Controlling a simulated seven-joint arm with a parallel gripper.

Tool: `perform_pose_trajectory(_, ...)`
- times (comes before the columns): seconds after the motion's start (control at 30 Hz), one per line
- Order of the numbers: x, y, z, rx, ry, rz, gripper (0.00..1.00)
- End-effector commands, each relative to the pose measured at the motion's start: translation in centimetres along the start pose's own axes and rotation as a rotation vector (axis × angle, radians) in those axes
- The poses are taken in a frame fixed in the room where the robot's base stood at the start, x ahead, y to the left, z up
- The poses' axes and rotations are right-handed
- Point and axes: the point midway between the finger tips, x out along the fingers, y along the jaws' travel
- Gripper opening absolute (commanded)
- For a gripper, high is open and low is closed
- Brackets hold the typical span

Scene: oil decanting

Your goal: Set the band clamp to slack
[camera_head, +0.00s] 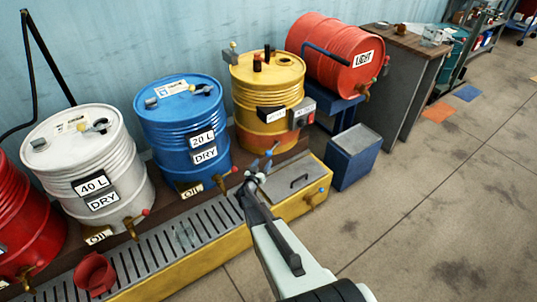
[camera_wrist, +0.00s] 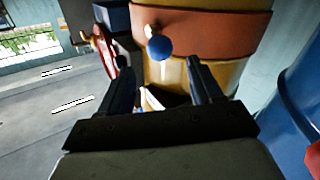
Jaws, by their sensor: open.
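The yellow drum (camera_head: 268,78) stands at the back centre. An orange-brown band (camera_head: 262,132) wraps its lower part; the band also fills the upper middle of the wrist view (camera_wrist: 215,28). A blue ball knob (camera_wrist: 159,48) on a short stem sits in front of the band. Whether this knob belongs to the band clamp I cannot tell. My gripper (camera_wrist: 163,82) is open, its fingers apart, below the knob in the wrist view and not closed on it. In the head view my gripper (camera_head: 257,172) is low in front of the drum, hiding part of the drip tray.
A blue drum (camera_head: 185,120) and a white drum (camera_head: 85,165) stand left. A red drum (camera_head: 330,48) lies on a blue stand behind right. A blue box (camera_head: 354,158) stands right of the yellow tray (camera_head: 195,245).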

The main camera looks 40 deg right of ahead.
Motion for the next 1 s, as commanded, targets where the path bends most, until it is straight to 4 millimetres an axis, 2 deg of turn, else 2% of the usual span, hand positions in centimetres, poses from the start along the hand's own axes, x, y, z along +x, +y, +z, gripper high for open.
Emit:
perform_pose_trajectory(0.03,1.2,-0.1,0.1,0.001,0.001,0.002,0.65)
perform_pose_trajectory(0.2,4.1,-0.1,0.1,0.001,0.001,0.001,0.65)
perform_pose_trajectory(0.43,7.1,-0.1,0.0,0.002,0.000,0.000,0.65)
perform_pose_trajectory(0.63,8.2,0.0,0.0,0.001,0.000,-0.001,0.65)
perform_pose_trajectory(0.97,8.4,0.0,0.0,0.001,0.000,-0.001,0.65)
perform_pose_trajectory(1.0,8.4,0.0,0.0,0.001,0.000,-0.001,0.62)
